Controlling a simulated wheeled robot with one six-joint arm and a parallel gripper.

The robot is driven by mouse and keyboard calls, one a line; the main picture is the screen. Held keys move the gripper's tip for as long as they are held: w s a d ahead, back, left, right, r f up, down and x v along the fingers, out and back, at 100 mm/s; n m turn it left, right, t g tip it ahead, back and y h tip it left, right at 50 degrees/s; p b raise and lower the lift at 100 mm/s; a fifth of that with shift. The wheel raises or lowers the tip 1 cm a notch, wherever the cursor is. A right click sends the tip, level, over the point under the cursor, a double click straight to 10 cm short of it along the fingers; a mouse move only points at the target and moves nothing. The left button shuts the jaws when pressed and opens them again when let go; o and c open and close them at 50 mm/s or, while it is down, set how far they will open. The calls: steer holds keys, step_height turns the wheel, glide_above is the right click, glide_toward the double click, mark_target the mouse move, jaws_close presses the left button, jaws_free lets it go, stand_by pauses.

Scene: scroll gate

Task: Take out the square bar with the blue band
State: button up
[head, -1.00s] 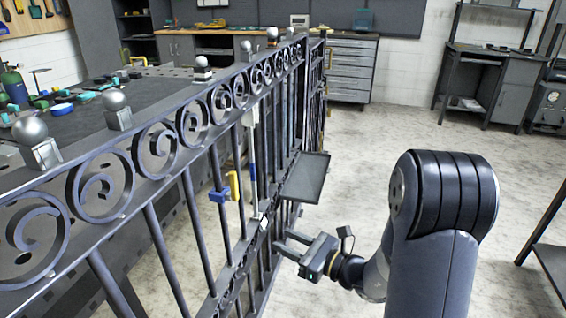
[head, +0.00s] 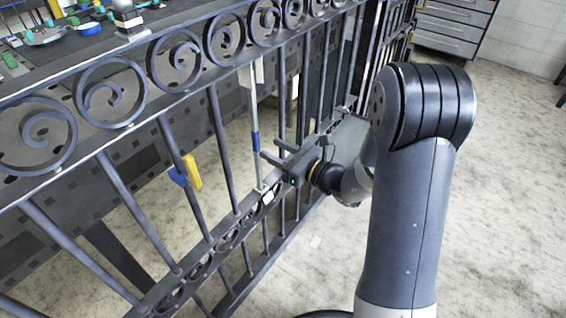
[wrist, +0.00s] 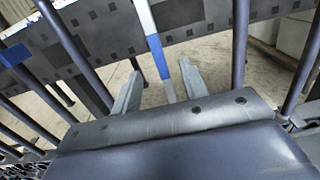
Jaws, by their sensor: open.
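The square bar with the blue band (head: 255,142) stands upright in the gate, pale grey with one blue stretch about halfway up. In the wrist view the bar (wrist: 150,20) is white above its blue band and runs down between my two fingers. My gripper (head: 270,148) is open at the gate, with its fingers pointing at the bar around the height of the band. In the wrist view my gripper (wrist: 160,72) has a finger on each side of the bar, with gaps showing. The bar's lower end is hidden by my gripper's body in the wrist view.
The dark scrollwork gate (head: 217,130) has round upright bars on both sides of the square bar. A grey tray (head: 350,130) is partly behind my arm. Open floor lies right.

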mark_target(258, 136)
steer(key=shift+b+x, duration=0.55)
steer(key=shift+x, duration=2.85)
steer(key=shift+c, duration=0.5)
jaws_close()
steer(key=shift+r+p, duration=0.5)
steer(key=shift+r, duration=0.45)
steer(key=shift+b+v, duration=0.3)
steer(key=shift+v, duration=1.6)
